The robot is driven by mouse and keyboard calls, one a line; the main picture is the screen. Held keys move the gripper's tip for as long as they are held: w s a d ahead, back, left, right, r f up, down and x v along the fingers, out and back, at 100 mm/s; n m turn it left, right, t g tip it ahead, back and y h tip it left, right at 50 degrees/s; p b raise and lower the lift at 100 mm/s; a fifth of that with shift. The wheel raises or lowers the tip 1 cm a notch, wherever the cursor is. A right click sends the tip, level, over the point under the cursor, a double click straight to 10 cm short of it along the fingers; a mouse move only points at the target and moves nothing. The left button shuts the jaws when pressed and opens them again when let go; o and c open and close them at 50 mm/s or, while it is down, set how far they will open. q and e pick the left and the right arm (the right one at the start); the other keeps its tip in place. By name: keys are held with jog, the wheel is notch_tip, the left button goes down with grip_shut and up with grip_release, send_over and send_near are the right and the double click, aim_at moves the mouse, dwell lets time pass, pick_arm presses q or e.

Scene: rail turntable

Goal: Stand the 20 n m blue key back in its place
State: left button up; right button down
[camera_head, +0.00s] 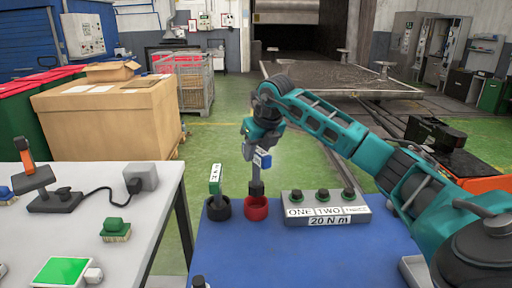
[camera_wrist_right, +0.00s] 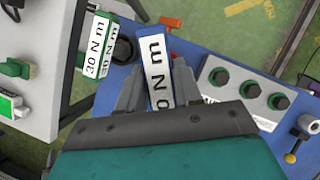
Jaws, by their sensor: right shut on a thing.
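The blue key (camera_head: 262,160) has a blue head with a white label and a dark lower end. It stands about upright over the red cup (camera_head: 257,212) on the blue table, its lower end at the cup's mouth; I cannot tell how deep it sits. My right gripper (camera_head: 261,148) is shut on the key's head from above. In the right wrist view the blue key (camera_wrist_right: 158,68) lies between the fingers, its label partly hidden, with "0 N m" readable. My left gripper is not in view.
A green key (camera_head: 215,180) stands in a black cup (camera_head: 218,212) just left of the red cup. A grey block (camera_head: 325,208) with several dark knobs and a "20 N m" label sits to the right. A white table (camera_head: 150,180) stands at the left. The blue table's front is mostly clear.

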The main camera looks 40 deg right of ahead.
aim_at(256, 173)
jog(key=shift+f+b, duration=0.4)
jog(key=shift+f, duration=0.5)
jog(key=shift+p, duration=0.5)
dwell(0.9)
jog(key=shift+f+b, duration=1.7)
jog(key=shift+f, duration=0.9)
jog(key=c, duration=0.7)
grip_release()
jog(key=v, duration=1.3)
jog(key=shift+p, duration=0.35)
